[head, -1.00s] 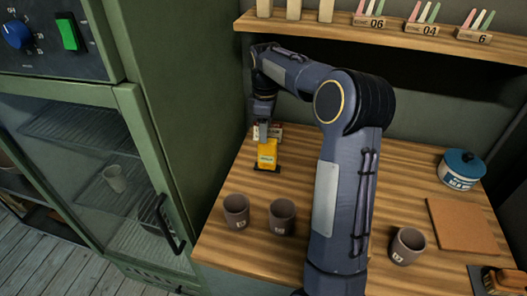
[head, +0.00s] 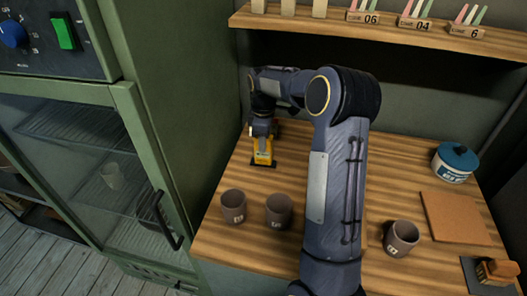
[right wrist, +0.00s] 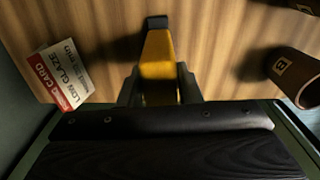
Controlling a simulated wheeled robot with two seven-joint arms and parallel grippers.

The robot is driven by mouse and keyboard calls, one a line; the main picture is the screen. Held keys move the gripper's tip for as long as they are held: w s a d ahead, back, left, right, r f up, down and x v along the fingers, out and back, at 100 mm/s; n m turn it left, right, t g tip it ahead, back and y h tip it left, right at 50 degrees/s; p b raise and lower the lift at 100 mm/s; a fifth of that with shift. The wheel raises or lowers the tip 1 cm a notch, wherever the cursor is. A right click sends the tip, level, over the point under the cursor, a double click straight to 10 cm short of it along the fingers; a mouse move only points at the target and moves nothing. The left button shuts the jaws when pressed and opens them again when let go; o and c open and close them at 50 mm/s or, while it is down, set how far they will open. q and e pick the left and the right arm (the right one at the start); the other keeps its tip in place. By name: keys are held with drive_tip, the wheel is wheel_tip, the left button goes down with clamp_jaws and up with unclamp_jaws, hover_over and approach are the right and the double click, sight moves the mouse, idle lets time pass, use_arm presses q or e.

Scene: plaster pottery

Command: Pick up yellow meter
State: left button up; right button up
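The yellow meter (head: 263,157) stands on the wooden worktop near the green cabinet, with a dark piece at its foot. My right gripper (head: 262,138) is down at its upper part. In the right wrist view the meter (right wrist: 157,62) lies between the two fingers of my right gripper (right wrist: 160,84), one on each side. No clear gap shows between fingers and meter, but I cannot tell whether they press on it. My left gripper is not in view.
Two dark cups (head: 233,206) (head: 279,210) stand in front of the meter, and a third cup (head: 401,238) is to the right. A glaze card (right wrist: 62,75) is beside the gripper. The green cabinet (head: 185,110) bounds the left; a shelf (head: 380,32) runs above.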

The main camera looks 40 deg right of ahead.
drive_tip(key=c, duration=0.6)
drive_tip(key=shift+r, duration=0.1)
drive_tip(key=shift+r, duration=0.55)
drive_tip(key=s+a+r+b, duration=0.3)
drive_tip(key=s+a+r, duration=0.6)
drive_tip(key=s+r, duration=0.1)
drive_tip(key=shift+s+r, duration=0.4)
drive_tip(key=shift+r, duration=0.45)
